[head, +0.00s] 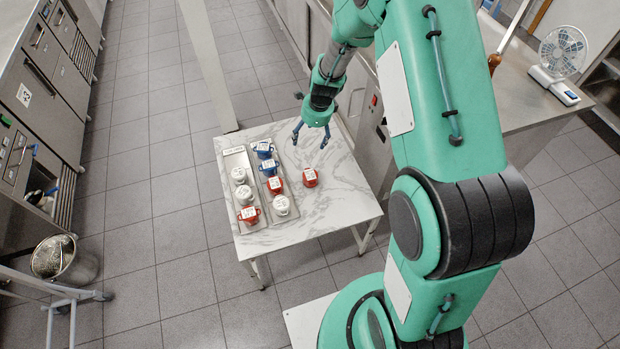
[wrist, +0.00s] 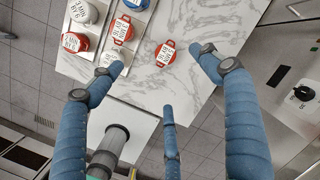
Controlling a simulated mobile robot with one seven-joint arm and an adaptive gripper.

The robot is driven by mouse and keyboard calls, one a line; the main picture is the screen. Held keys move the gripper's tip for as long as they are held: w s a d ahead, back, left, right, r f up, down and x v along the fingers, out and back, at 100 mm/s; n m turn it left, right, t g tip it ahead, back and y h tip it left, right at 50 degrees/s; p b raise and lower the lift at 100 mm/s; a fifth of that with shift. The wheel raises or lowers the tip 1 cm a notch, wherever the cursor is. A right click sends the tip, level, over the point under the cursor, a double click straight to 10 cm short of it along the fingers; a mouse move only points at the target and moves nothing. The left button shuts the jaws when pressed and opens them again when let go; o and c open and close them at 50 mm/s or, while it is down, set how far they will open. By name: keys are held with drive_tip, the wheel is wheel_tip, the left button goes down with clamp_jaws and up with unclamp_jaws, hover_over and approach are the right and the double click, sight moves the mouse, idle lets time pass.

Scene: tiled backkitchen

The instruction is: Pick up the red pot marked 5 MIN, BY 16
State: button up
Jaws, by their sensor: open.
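Three red pots with white lid labels show in the head view. One red pot (head: 310,178) stands alone on the marble table, right of the trays; it also shows in the wrist view (wrist: 158,60). A second red pot (head: 275,186) stands on the right tray, also seen in the wrist view (wrist: 113,37). A third red pot (head: 248,222) stands at the near end of the left tray. The label print is too small to tell surely which reads 5 MIN, BY 16. My gripper (head: 311,136) is open and empty, above the table's far edge, beyond the lone pot.
The right tray (head: 291,216) also holds blue pots (head: 263,154) and a white pot (head: 281,210). The left tray (head: 228,163) holds white pots (head: 238,180) too. The marble table (head: 340,205) is bare to the right. A counter with a fan (head: 562,52) stands at right.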

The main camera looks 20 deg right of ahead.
sight(311, 174)
wheel_tip(311, 174, down, 16)
drive_tip(key=d+m, duration=0.2)
drive_tip(key=m, duration=0.3)
drive_tip(key=shift+r+g, duration=0.25)
drive_tip(key=shift+g, duration=0.05)
drive_tip(key=shift+s, duration=0.1)
drive_tip(key=shift+f, duration=0.1)
drive_tip(key=shift+w+a+f+b, duration=0.15)
drive_tip(key=shift+f, duration=1.25)
drive_tip(key=shift+w+a+f+b, duration=0.15)
drive_tip(key=shift+w+f+b, duration=0.05)
drive_tip(key=shift+f, duration=1.15)
drive_tip(key=shift+w+a+f+b, duration=0.15)
drive_tip(key=shift+f, duration=1.25)
drive_tip(key=shift+w+a+f+b, duration=0.15)
drive_tip(key=shift+f+b, duration=0.15)
drive_tip(key=shift+f, duration=1)
drive_tip(key=shift+w+a+f+b, duration=0.15)
drive_tip(key=shift+f+b, duration=0.1)
drive_tip(key=shift+f, duration=1.05)
drive_tip(key=shift+d, duration=0.1)
drive_tip(key=shift+c, duration=0.3)
